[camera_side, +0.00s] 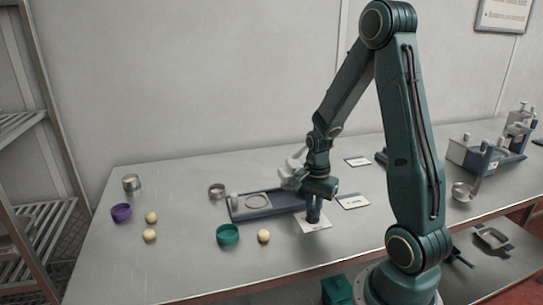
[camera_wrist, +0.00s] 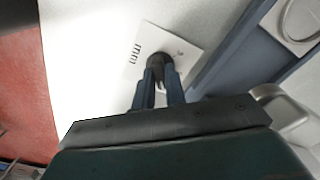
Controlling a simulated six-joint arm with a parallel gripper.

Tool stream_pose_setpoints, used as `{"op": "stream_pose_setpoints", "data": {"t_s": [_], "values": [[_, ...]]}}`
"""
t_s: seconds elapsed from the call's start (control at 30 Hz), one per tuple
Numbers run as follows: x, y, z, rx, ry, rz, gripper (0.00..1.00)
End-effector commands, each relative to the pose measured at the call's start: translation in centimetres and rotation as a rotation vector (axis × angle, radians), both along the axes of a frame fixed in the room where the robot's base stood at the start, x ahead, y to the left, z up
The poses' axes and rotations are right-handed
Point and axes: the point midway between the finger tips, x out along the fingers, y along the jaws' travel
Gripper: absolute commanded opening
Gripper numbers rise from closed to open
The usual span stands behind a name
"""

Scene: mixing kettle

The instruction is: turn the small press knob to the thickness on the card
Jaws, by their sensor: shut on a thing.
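A small dark knob (camera_wrist: 157,60) shows in the wrist view between my fingertips. My gripper (camera_wrist: 158,78) is shut on it, with the blue fingers on either side. A white card (camera_wrist: 176,38) with "mm" print lies under the knob; its other marks are too small to read. In the side view my gripper (camera_side: 313,218) points down over this card (camera_side: 318,226) and hides the knob. The press (camera_side: 260,202), with a blue base and round plate, is just left of my gripper. Part of its blue edge (camera_wrist: 232,48) shows in the wrist view.
Two more cards lie behind and right, one near (camera_side: 352,202) and one farther (camera_side: 357,162). A teal bowl (camera_side: 228,235), purple bowl (camera_side: 121,212), pale dough balls (camera_side: 264,236) and metal rings (camera_side: 217,190) stand left. Metal equipment (camera_side: 480,157) stands right. The front left table is clear.

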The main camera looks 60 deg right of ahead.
Motion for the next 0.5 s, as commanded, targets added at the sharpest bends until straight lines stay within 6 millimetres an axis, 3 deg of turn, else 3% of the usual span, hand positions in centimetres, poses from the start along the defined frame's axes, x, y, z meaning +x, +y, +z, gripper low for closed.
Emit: {"op": "stream_pose_setpoints", "data": {"t_s": [0.5], "values": [[0.00,-0.03,-0.04,-0.001,0.000,-0.162,0.00]]}}
